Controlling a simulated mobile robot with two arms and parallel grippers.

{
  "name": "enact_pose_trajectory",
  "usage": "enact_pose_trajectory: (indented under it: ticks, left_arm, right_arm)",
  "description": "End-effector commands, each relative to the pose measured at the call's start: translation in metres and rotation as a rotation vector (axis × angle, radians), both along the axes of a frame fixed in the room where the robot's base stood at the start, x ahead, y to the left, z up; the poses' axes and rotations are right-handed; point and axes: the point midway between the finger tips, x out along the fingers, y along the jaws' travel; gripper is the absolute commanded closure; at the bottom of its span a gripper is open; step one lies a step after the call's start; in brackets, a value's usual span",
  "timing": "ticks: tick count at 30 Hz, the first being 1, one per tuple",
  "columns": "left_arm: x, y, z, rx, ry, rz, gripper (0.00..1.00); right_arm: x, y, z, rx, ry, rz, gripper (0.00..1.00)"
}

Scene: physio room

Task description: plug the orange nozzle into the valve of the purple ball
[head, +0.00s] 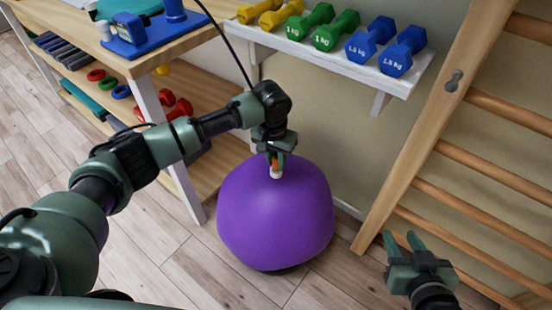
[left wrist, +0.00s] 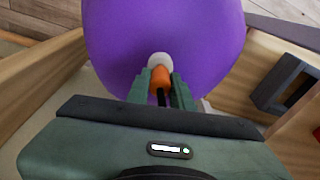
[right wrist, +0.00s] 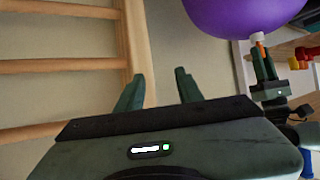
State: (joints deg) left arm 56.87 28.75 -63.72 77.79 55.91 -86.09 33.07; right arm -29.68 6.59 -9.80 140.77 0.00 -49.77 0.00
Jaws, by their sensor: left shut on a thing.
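The purple ball (head: 275,215) sits on the floor between the shelf and the wall bars. Its white valve (head: 276,173) is on top. My left gripper (head: 275,158) is above the valve and shut on the orange nozzle (left wrist: 160,78). In the left wrist view the nozzle's tip meets the white valve (left wrist: 160,59), but I cannot tell how deep it sits. The nozzle and valve also show in the right wrist view (right wrist: 258,38). My right gripper (head: 405,245) is open and empty, right of the ball; its spread fingers also show in the right wrist view (right wrist: 158,90).
A wooden shelf unit (head: 150,65) stands at the left, with red dumbbells (head: 180,108) on a lower board. A wall rack (head: 340,62) behind the ball holds several yellow, green and blue dumbbells. Wooden wall bars (head: 470,160) stand at the right. The front floor is clear.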

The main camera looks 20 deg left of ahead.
Motion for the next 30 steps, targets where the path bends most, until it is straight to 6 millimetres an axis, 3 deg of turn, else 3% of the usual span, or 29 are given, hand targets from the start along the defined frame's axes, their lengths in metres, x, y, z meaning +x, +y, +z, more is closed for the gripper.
enact_pose_trajectory:
  ticks: [30]
  left_arm:
    - [0.0,-0.0003,-0.0021,-0.001,0.0,0.0,1.0]
  right_arm:
    - [-0.0075,-0.0042,-0.009,-0.016,0.065,-0.005,0.64]
